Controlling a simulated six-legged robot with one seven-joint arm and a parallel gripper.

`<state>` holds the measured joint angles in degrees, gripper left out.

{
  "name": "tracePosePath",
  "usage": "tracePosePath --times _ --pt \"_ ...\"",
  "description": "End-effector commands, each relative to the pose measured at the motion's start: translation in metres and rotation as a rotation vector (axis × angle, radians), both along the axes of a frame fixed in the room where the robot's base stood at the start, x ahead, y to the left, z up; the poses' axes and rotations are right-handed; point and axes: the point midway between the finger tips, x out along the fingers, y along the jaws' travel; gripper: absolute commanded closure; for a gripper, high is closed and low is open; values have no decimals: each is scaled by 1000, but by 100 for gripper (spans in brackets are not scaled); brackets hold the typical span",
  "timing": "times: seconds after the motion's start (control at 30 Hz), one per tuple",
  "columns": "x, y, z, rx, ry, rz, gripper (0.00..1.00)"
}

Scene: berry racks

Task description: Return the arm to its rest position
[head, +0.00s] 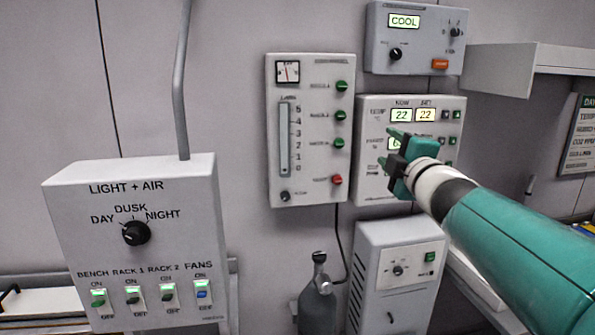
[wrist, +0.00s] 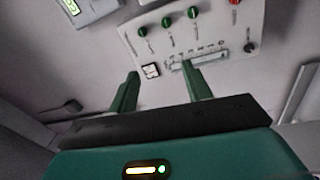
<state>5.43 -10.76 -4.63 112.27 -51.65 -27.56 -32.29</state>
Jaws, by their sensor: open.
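My gripper (head: 396,146) is at the end of my teal arm, which reaches in from the right in the head view. Whether the fingers touch any panel is not clear.
A "LIGHT + AIR" box (head: 180,262) with a dial and several switches stands at the left front. A "COOL" controller (head: 425,55) hangs above. A grey gas bottle (head: 318,305) and a white unit (head: 405,240) stand below. A shelf (head: 500,75) juts out at the upper right.

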Motion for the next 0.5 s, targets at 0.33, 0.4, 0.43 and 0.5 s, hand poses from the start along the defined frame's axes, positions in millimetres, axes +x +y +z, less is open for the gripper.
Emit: tracePosePath --times 0.33,0.4,0.43,0.5 --pt "-27 -18 -30 239 151 -159 51" --pt "-37 -23 -41 311 198 -206 51" --pt "-42 -25 -46 343 219 -226 51" --pt "-57 -29 -62 428 279 -279 51"
